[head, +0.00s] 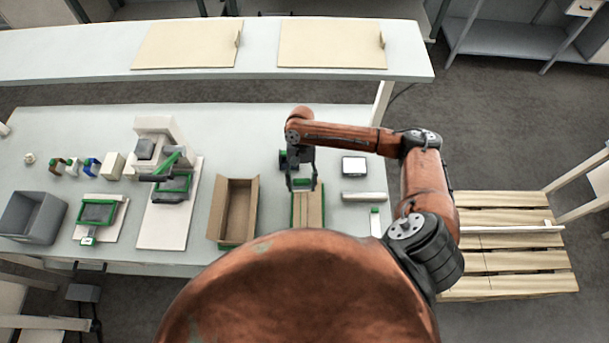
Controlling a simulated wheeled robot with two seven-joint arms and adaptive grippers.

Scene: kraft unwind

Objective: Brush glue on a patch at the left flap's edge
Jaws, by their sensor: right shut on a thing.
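A brown cardboard box (315,210) sits at the table's front, in the middle of the head view. A seam runs along its top, with one flap on each side and green at its edges. The left flap (299,212) lies left of the seam. My right gripper (302,187) points down over the far end of this box. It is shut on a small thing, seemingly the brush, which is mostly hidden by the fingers. I cannot tell whether it touches the flap, and no glue patch can be made out. My left gripper is out of view.
An open, empty cardboard box (221,241) stands to the left. A white scale-like device (354,166) and a pale roll (363,197) lie to the right. Further left are a white press (158,228), a green-framed tray (98,212) and a grey bin (17,220).

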